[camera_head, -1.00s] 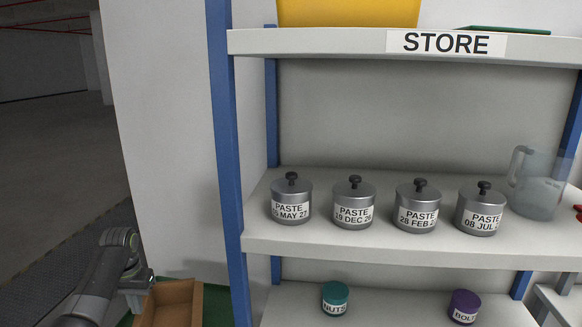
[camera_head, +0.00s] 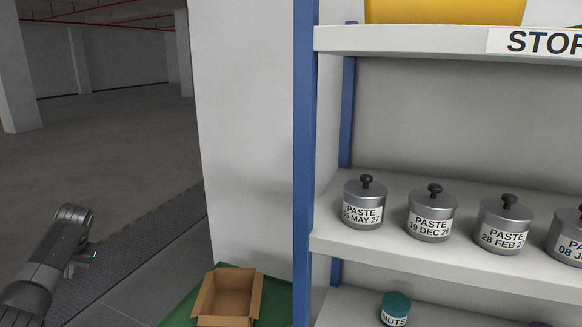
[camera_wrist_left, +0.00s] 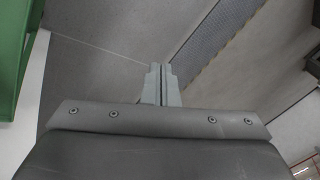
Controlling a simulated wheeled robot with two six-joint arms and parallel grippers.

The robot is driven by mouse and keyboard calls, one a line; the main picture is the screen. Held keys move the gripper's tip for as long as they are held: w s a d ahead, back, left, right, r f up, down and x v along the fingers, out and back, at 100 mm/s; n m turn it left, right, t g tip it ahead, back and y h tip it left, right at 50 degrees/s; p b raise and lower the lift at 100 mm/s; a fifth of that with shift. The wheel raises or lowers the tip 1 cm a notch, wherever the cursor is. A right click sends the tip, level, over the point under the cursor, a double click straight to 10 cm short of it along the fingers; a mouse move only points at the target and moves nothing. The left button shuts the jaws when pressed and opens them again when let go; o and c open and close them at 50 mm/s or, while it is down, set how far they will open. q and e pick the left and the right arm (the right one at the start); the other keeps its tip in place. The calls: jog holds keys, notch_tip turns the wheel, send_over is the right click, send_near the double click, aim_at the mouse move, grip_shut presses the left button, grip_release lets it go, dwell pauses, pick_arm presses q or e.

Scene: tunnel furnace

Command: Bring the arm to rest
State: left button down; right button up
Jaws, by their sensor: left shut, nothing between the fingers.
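My left arm (camera_head: 45,265) comes in at the lower left of the head view, bent, with its wrist partly hidden behind the forearm. In the left wrist view my left gripper (camera_wrist_left: 161,72) points away over the grey floor. Its two fingers are together with nothing between them. It is clear of the shelf and touches nothing that I can see. My right gripper is in neither view.
An open cardboard box (camera_head: 228,297) stands on a green surface (camera_head: 272,290), right of my arm. The store shelf (camera_head: 420,258) holds several lidded paste pots (camera_head: 432,215); a nuts jar (camera_head: 396,308) is below. Floor (camera_head: 110,130) at left is clear.

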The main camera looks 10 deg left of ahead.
pick_arm(q)
jog(key=s+a+f+y, duration=0.3)
jog(key=s+a+f, duration=0.55)
jog(key=f, duration=0.35)
jog(key=s+a+f+m+t+y, duration=0.1)
jog(key=s+a+f+m, duration=0.25)
jog(key=s, duration=0.75)
jog(key=s+a+f+m, duration=0.2)
jog(key=s+f, duration=0.3)
jog(key=s, duration=0.5)
jog(key=s+a+f+m+t+y, duration=0.15)
jog(key=s+f, duration=0.25)
jog(key=s, duration=0.7)
jog(key=s+d+f+n+g+h, duration=0.1)
jog(key=s+d+f+h, duration=0.1)
jog(key=d+f, duration=0.85)
jog(key=s+d+f+h, duration=0.2)
jog(key=d+f+h, duration=0.1)
jog(key=d+f, duration=0.8)
jog(key=d+f+n+h, duration=0.1)
jog(key=d+f, duration=0.4)
jog(key=d, duration=1.2)
jog(key=s+d+f+n+h, duration=0.1)
jog(key=d+f+h, duration=0.3)
jog(key=d, duration=1.4)
jog(key=shift+f, duration=0.6)
jog(key=shift+g, duration=0.25)
